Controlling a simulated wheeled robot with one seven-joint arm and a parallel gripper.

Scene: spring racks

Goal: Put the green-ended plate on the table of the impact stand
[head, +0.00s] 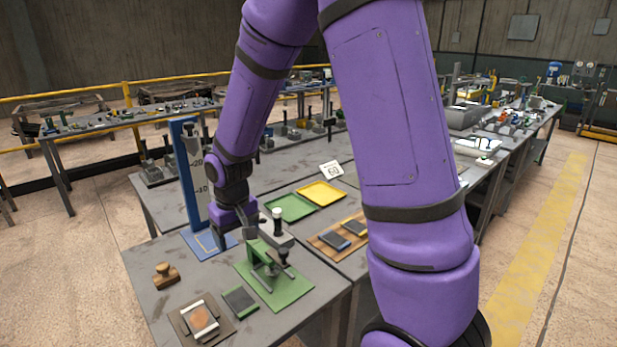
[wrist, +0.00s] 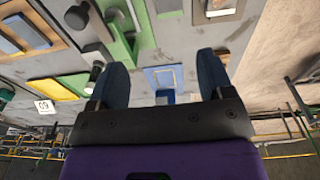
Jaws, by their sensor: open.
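A dark plate with green at its edge (head: 240,300), which I take for the green-ended plate, lies near the table's front. Part of it shows at the top of the wrist view (wrist: 168,8). The impact stand is a blue upright with a scale (head: 186,175); its low blue table with a yellow outline (head: 198,246) also shows in the wrist view (wrist: 150,76). My gripper (head: 222,242) is above or beside that table, partly hiding it. In the wrist view the fingers (wrist: 160,65) are apart with nothing held between them.
A green fixture with a clamp (head: 270,282) stands right of my gripper. A wooden-handled block (head: 166,275) and a brown board with a framed piece (head: 203,320) lie in front. Green (head: 290,208) and yellow trays (head: 322,193) and a wooden plate rack (head: 322,247) are further right.

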